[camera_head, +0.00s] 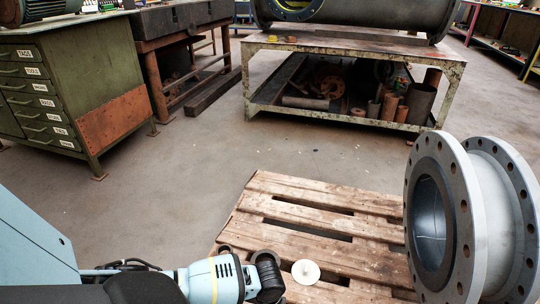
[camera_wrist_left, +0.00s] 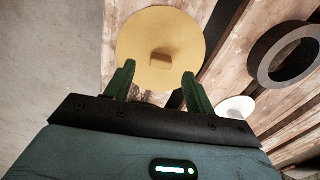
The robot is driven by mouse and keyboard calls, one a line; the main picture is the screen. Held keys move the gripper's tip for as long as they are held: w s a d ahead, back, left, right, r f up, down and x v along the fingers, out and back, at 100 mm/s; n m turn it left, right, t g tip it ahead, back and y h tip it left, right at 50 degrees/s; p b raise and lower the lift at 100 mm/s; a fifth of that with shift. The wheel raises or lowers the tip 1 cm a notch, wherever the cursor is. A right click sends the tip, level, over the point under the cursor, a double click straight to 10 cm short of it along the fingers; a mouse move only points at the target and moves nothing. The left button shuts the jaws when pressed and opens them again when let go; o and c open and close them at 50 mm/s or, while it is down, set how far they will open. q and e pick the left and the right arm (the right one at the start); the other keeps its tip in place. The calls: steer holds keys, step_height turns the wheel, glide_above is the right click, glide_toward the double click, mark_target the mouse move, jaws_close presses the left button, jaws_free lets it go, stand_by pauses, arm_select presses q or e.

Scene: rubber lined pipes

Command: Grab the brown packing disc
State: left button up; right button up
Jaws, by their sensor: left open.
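The brown packing disc (camera_wrist_left: 160,30) shows tan in the left wrist view, a round plate with a small square block (camera_wrist_left: 160,60) at its middle. My left gripper (camera_wrist_left: 159,69) is open, its two green fingers on either side of the block's line, with the disc beyond the tips. I cannot tell whether the fingers touch it. In the head view my left arm reaches in from the lower left over the pallet; its fingers and the brown disc are hidden there. My right gripper is not in view.
A wooden pallet (camera_head: 320,215) lies on the floor. A white disc (camera_head: 305,271) rests on it, also in the left wrist view (camera_wrist_left: 235,107), near a dark ring (camera_wrist_left: 285,55). A large grey flanged pipe (camera_head: 482,160) stands at right. Open floor lies behind the pallet.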

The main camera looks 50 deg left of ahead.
arm_select(q)
step_height(320, 180, down, 4)
steer(key=shift+w+f+b, duration=0.1)
steer(key=shift+f+b, duration=0.05)
steer(key=shift+b, duration=1.1)
steer(key=shift+c, duration=0.4)
steer(key=c, duration=1)
